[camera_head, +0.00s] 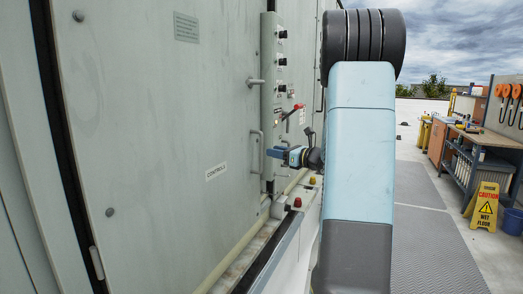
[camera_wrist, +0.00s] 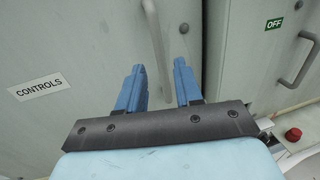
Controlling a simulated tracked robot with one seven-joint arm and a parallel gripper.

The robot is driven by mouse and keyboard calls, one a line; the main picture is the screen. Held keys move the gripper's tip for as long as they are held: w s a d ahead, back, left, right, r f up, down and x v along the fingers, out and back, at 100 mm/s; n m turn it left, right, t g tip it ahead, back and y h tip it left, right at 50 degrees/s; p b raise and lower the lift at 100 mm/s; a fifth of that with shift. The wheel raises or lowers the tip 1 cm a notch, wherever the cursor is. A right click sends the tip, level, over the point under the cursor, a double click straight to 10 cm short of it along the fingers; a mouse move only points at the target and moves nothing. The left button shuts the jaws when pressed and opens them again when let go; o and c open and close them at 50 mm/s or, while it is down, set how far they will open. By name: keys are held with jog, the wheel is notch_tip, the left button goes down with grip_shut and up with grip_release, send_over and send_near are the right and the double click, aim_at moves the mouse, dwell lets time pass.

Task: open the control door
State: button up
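The control door (camera_head: 160,110) is a large grey panel at the left of the head view, labelled CONTROLS, and it looks closed. Its handle (camera_head: 257,150) is an upright grey bar near the door's right edge. In the wrist view the handle (camera_wrist: 156,38) runs down from the top edge, and its lower end shows beyond the gap between my fingertips. My gripper (camera_wrist: 159,66) is open, with two blue fingers apart and nothing visibly held. In the head view my gripper (camera_head: 274,153) is just right of the handle, seen side-on. I cannot tell whether it touches the handle.
A second handle (camera_wrist: 297,62) and a green OFF sign (camera_wrist: 273,24) are on the neighbouring panel. A red button (camera_wrist: 293,134) is low at right. Knobs and a red lever (camera_head: 290,115) sit beyond the door. A yellow wet-floor sign (camera_head: 484,206) and workbench (camera_head: 490,139) stand at right.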

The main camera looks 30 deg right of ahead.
send_over(262, 169)
jog(key=shift+w, duration=0.35)
grip_shut()
dwell(0.4)
jog(key=shift+d, duration=0.1)
